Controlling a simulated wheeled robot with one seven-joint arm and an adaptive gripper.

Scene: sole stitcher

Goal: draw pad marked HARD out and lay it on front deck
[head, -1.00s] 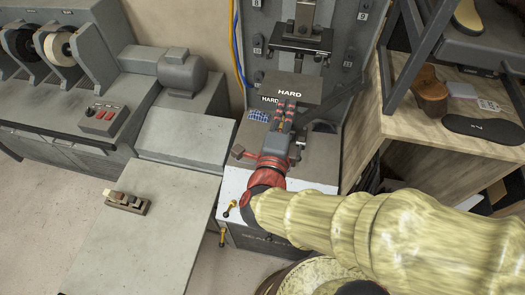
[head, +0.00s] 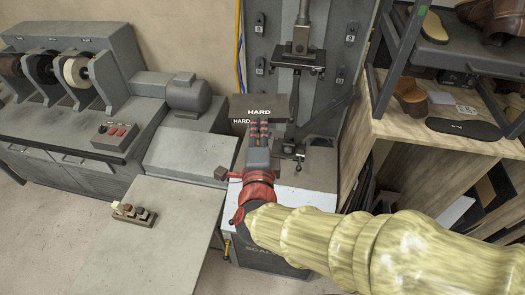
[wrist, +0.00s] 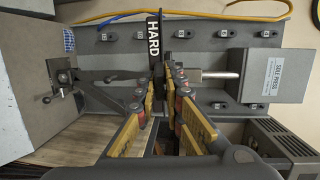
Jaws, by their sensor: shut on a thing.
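The pad marked HARD (head: 251,105) is a dark grey block with white lettering. My gripper (head: 259,127) is shut on it and holds it in front of the press panel, left of the press ram (head: 298,57). In the wrist view the pad (wrist: 154,42) shows edge-on between the fingertips (wrist: 155,95) of my gripper. The light front ledge of the press (head: 290,207) lies below my gripper and is partly hidden by my arm. I cannot tell whether the pad touches anything behind it.
A grey table (head: 130,245) at front left bears a small block with knobs (head: 135,214). A finishing machine with wheels (head: 75,68) stands at back left. A wooden shelf unit (head: 400,125) with shoe parts stands close on the right. A lever bracket (head: 300,150) is beside my gripper.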

